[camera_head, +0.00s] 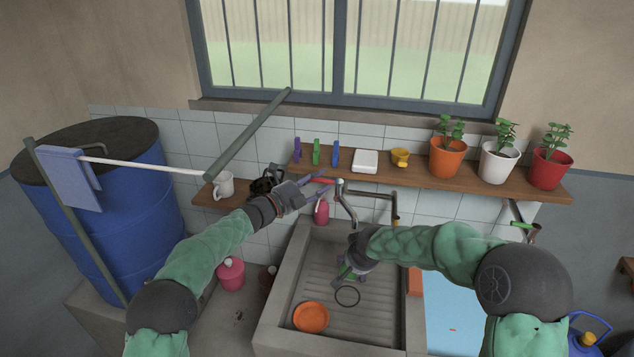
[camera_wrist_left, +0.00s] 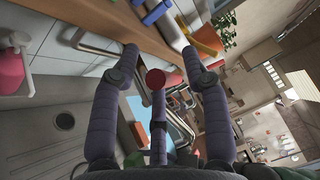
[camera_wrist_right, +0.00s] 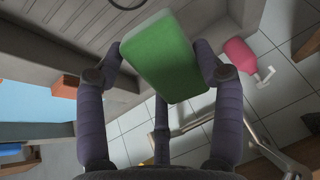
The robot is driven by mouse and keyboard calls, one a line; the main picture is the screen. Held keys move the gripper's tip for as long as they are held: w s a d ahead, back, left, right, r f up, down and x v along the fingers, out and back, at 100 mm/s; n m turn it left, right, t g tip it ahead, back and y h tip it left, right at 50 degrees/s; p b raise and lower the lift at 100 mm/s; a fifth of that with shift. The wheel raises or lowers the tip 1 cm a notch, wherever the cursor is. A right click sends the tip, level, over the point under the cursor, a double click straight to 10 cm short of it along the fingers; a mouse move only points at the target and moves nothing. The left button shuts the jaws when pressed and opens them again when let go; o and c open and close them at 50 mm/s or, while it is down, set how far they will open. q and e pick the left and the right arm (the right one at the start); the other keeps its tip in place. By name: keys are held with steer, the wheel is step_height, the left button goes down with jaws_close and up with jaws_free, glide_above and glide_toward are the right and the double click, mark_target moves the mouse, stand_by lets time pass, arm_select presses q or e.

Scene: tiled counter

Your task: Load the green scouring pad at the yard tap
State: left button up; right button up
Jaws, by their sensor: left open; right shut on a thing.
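The green scouring pad with a pale edge (camera_wrist_right: 160,55) is held between the fingers of my right gripper (camera_wrist_right: 155,68), which is shut on it. In the head view the pad (camera_head: 346,273) shows only in part under my right gripper (camera_head: 352,268), over the ribbed stone sink (camera_head: 285,300). The metal tap (camera_head: 345,207) rises behind the sink. My left gripper (camera_head: 318,187) is open beside the top of the tap, near a red lever (camera_head: 322,181). In the left wrist view a red round end (camera_wrist_left: 156,77) lies between its fingers; contact cannot be told.
The wooden shelf (camera_head: 400,180) holds pegs, a white box, a yellow cup and potted plants. A blue basin (camera_head: 452,315) is at right.

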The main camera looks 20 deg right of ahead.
arm_select(q)
jaws_close()
steer(key=shift+s, duration=0.1)
steer(key=shift+s+a+r+n+t+y, duration=0.1)
steer(key=shift+s+n+t+y, duration=0.2)
steer(key=shift+n+t, duration=0.35)
steer(key=shift+s+a+n+t+y, duration=0.15)
steer(key=shift+n+t+y, duration=0.35)
steer(key=shift+t, duration=0.55)
jaws_free()
